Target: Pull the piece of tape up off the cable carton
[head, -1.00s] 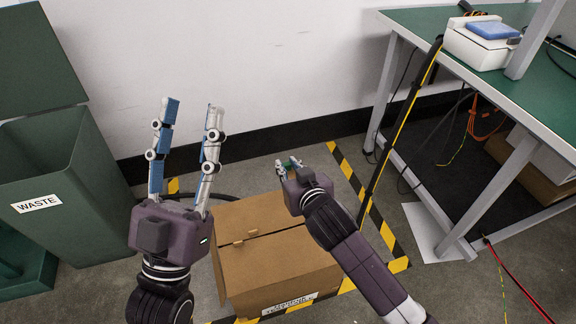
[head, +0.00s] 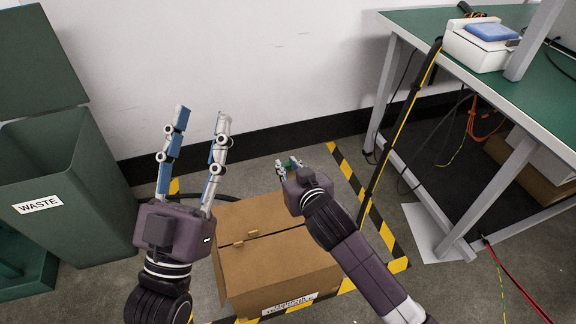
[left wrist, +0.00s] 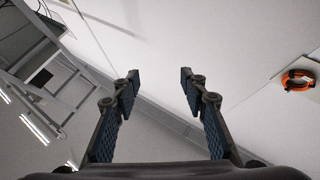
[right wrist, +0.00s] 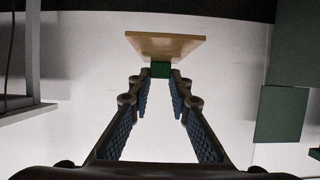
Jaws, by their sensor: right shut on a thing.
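The brown cable carton (head: 270,267) stands closed on the floor, with a white label on its front. Small tan tabs (head: 238,243) show along its top seam; I cannot tell whether they are tape. My right gripper (head: 288,163) is beyond the carton's back edge, its arm covering the carton's right part. In the right wrist view it is shut on a small green piece (right wrist: 160,70), with a flat tan piece (right wrist: 165,46) at its far end. I cannot tell whether this is the tape. My left gripper (head: 201,113) is open and empty, fingers pointing up, left of the carton.
A green waste bin (head: 95,185) stands at the left. A green-topped bench (head: 430,25) with metal legs is at the right, with cables around it. Black and yellow floor tape (head: 372,215) edges the carton's area. The white wall is behind.

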